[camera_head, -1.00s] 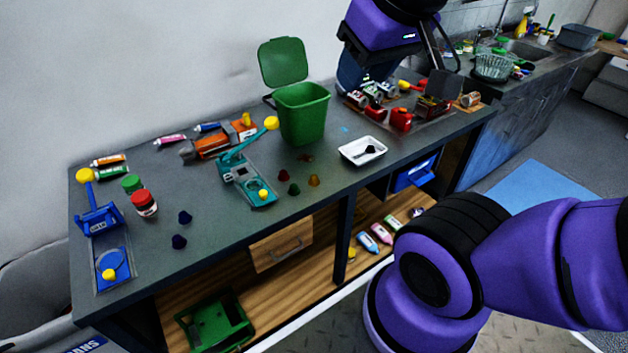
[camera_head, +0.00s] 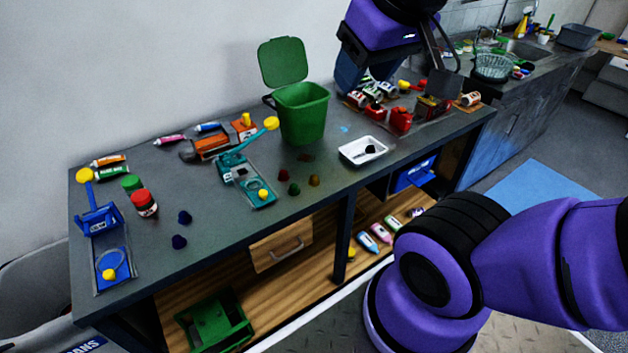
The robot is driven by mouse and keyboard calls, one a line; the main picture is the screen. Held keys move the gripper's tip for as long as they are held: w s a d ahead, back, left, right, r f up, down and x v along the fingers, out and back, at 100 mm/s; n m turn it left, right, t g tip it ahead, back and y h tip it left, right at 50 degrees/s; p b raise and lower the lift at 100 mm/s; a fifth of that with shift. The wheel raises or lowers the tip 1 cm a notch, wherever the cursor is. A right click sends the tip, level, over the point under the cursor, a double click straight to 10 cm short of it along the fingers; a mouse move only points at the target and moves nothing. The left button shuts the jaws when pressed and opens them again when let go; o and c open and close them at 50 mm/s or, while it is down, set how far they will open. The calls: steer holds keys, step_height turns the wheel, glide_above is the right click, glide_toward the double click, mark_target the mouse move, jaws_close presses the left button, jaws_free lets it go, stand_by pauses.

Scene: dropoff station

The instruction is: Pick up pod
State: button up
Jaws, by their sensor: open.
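Several small dark pods lie on the grey bench. Two dark blue ones (camera_head: 182,228) are at the left, and a red pod (camera_head: 283,175), a green pod (camera_head: 294,189) and an orange-brown pod (camera_head: 314,180) sit close together near the front middle. A dark small item (camera_head: 370,150) lies in the white tray (camera_head: 350,160); I cannot tell if it is a pod. Which pod the task means is not clear. My gripper (camera_head: 410,82) is at the top right, over the back right of the bench, well away from the loose pods. It is open; its tips are partly hidden.
A green bin (camera_head: 302,115) with its lid up stands at the back middle. A teal device (camera_head: 243,180) and a blue device (camera_head: 102,220) stand on the left half. Red cans (camera_head: 400,120) crowd the back right near my gripper. The bench is bare around the dark blue pods.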

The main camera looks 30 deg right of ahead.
steer(key=shift+o, duration=0.2)
steer(key=w+d+f+g, duration=0.1)
steer(key=w+f, duration=0.2)
steer(key=w, duration=0.6)
steer(key=shift+d+f+h, duration=0.2)
steer(key=shift+d+h, duration=0.2)
steer(key=g, duration=0.4)
glide_above(314, 179)
step_height(314, 179, down, 29)
steer(key=shift+y, duration=0.4)
steer(key=shift+f, duration=5.35)
steer(key=shift+c, duration=0.2)
steer(key=c, duration=0.8)
